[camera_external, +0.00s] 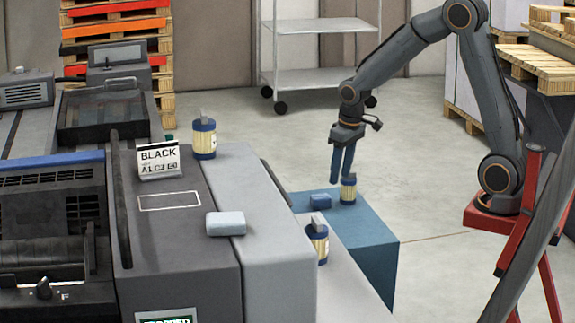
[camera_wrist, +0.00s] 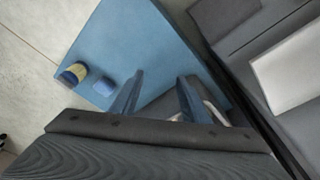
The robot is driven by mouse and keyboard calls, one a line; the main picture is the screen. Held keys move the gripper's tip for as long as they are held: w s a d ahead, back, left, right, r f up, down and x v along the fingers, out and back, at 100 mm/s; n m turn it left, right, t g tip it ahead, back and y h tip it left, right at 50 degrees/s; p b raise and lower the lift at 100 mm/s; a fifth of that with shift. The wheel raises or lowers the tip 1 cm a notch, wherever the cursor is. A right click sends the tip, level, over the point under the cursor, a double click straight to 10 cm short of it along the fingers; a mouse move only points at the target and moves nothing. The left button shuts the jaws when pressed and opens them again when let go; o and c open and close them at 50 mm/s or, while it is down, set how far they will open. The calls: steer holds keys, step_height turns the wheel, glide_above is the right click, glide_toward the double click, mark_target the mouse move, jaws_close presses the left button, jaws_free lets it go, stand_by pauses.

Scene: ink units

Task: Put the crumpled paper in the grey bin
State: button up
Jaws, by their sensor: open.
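My gripper (camera_external: 341,176) hangs fingers-down above the blue block, just behind the small blue piece and the ink can on it. In the wrist view its two blue fingers (camera_wrist: 158,88) stand apart with nothing clearly held between them. I cannot make out the crumpled paper for certain. A pale patch (camera_wrist: 213,106) partly hidden by the right finger could be paper, but its shape is unclear. I cannot clearly identify the grey bin. A dark grey shape (camera_external: 279,184) behind the pale machine housing is mostly hidden and I cannot tell whether it is the bin.
A blue block (camera_external: 372,232) carries a small blue piece (camera_external: 320,200) and a yellow-blue ink can (camera_external: 348,190). Other cans stand on the machine (camera_external: 203,139) and on the lower ledge (camera_external: 318,240). A pale block (camera_external: 226,223) and a BLACK sign (camera_external: 158,158) are on the machine. Open floor lies behind.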

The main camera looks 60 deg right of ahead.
steer(key=s+g, duration=0.1)
steer(key=s, duration=2)
steer(key=shift+s+d+f+m+g, duration=0.2)
steer(key=shift+s+f+m+g, duration=0.1)
steer(key=shift+s+g, duration=0.1)
steer(key=shift+r, duration=0.15)
steer(key=a+r+n+p, duration=0.1)
steer(key=a+r+p, duration=0.3)
steer(key=p, duration=0.4)
steer(key=shift+s+a+r+n, duration=0.25)
steer(key=shift+a+n, duration=0.15)
steer(key=shift+a, duration=0.05)
